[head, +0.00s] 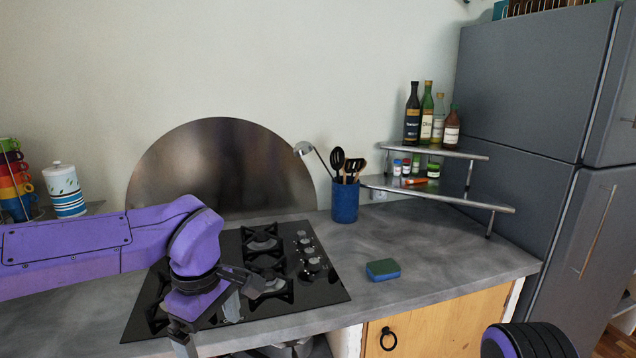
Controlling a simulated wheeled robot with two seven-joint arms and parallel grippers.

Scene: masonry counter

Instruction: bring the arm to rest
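My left arm comes in from the left, purple, and reaches over the stove's left front part. My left gripper (226,314) points down and toward the viewer at the counter's front edge. Its two dark fingers are spread apart, with nothing seen between them. The fingertips are partly hard to make out against the black stove. Of my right arm, only a black ribbed part with some purple shows at the bottom right edge; its gripper is out of view.
The black gas stove (326,291) is set in the grey counter (440,255). A blue-green sponge (382,270) lies right of it. A blue utensil holder (345,203), a metal corner shelf (440,194) with bottles and jars, and a grey fridge (520,90) stand behind and right. Cups (14,180) and a canister (63,185) are at left.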

